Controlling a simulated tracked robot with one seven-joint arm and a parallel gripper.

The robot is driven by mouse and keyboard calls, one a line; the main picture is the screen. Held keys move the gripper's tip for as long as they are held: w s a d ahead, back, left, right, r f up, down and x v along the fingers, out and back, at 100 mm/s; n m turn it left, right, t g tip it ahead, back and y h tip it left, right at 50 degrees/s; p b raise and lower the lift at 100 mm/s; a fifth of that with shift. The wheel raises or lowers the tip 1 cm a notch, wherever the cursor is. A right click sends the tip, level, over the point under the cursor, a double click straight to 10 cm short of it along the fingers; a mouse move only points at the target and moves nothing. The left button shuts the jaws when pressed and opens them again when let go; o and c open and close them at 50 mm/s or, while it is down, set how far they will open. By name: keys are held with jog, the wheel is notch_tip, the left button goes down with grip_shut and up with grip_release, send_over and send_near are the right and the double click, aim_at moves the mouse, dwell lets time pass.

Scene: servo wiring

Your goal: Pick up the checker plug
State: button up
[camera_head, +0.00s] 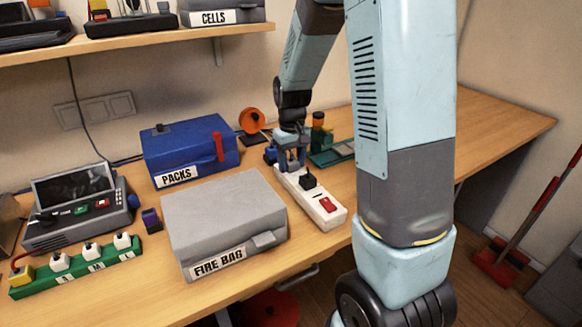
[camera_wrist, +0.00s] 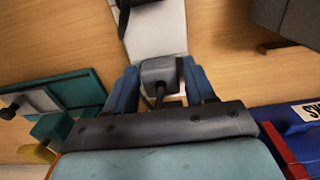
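A white power strip (camera_head: 322,208) with a red switch lies on the bench; part of it shows in the wrist view (camera_wrist: 155,35). My gripper (camera_head: 291,166) points down at the strip's far end. In the wrist view a dark grey plug (camera_wrist: 158,72) with a cord sits between the two blue fingers of my gripper (camera_wrist: 160,82). The fingers are very close to its sides; whether both touch it is unclear. A second, black plug (camera_head: 308,180) sits on the strip nearer the switch. No label shows which plug is the checker plug.
A grey FIRE BAG box (camera_head: 225,217) stands left of the strip, a blue PACKS box (camera_head: 190,152) behind it. A device with a screen (camera_head: 75,210) and a green board (camera_head: 75,268) are at the left. A green tray (camera_head: 330,157) lies right of my gripper.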

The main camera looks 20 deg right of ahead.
aim_at(292, 161)
jog(key=c, duration=0.7)
jog(key=shift+r, duration=0.1)
jog(key=shift+r, duration=0.25)
notch_tip(292, 161, up, 2)
jog(key=shift+w+r, duration=0.1)
jog(key=shift+r, duration=0.05)
jog(key=shift+s+a+r, duration=0.6)
jog(key=shift+s+r, duration=1.1)
jog(key=shift+s, duration=0.6)
jog(key=shift+s+a+r, duration=0.55)
jog(key=shift+s+r, duration=1.1)
jog(key=shift+s, duration=0.65)
jog(key=shift+s+a+r, duration=0.6)
jog(key=shift+s+r, duration=1.1)
jog(key=shift+s, duration=0.6)
